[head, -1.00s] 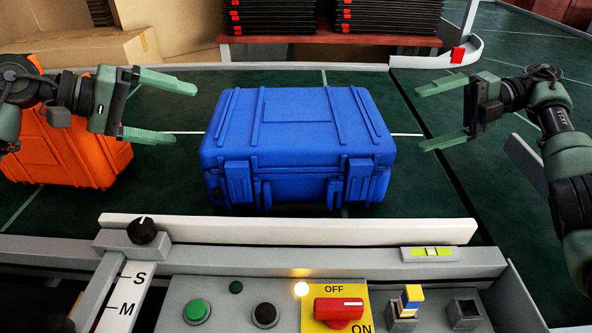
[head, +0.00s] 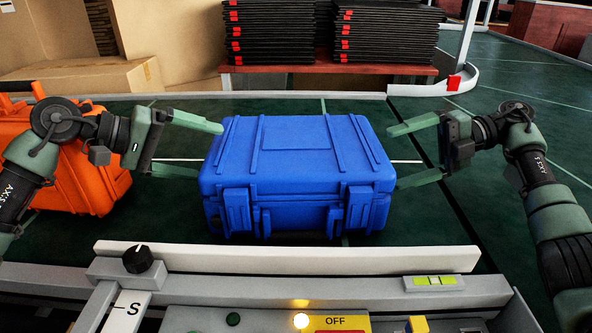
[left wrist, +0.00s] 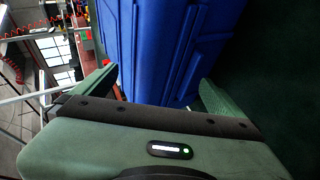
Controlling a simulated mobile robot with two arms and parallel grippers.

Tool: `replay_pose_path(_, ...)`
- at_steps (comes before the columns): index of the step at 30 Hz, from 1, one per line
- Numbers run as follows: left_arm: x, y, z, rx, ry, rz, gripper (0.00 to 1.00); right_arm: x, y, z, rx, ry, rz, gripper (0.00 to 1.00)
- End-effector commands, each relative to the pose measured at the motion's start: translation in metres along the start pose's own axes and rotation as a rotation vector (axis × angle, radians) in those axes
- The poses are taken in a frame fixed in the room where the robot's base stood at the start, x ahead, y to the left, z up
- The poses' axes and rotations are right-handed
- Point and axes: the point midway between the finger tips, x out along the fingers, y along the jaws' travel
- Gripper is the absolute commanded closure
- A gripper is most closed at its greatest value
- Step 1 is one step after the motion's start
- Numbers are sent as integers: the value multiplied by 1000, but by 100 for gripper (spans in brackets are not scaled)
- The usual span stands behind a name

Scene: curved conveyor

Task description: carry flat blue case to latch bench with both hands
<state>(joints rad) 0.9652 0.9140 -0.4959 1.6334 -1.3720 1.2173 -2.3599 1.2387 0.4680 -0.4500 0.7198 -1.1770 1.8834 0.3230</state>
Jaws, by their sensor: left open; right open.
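The flat blue case (head: 297,170) lies closed on the dark green conveyor belt, its latches toward me. My left gripper (head: 200,147) is open at the case's left side, its far fingertip close to the back left corner; the near finger is partly hidden behind the case's edge. My right gripper (head: 404,155) is open at the right side, fingertips very near or at the case's edge. I cannot tell whether either touches. In the left wrist view the blue case (left wrist: 160,50) fills the gap between the open fingers of my left gripper (left wrist: 155,90). No latch bench can be made out.
An orange case (head: 95,170) stands on the belt at the left, behind my left arm. A white rail (head: 290,260) runs in front of the blue case, with the control panel below. Stacked black trays (head: 390,40) and cardboard boxes (head: 90,85) stand at the back.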

Motion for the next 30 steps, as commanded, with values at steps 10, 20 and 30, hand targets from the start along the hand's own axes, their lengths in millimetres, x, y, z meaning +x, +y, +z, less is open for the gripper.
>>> replay_pose_path(10,28,0,0,-1,1,0,0,28,0,0,0,-1,0,0)
replay_pose_path(20,28,0,0,-1,1,0,19,28,0,0,0,-1,0,19)
replay_pose_path(30,28,0,0,0,1,-1,80,29,0,0,0,0,0,93)
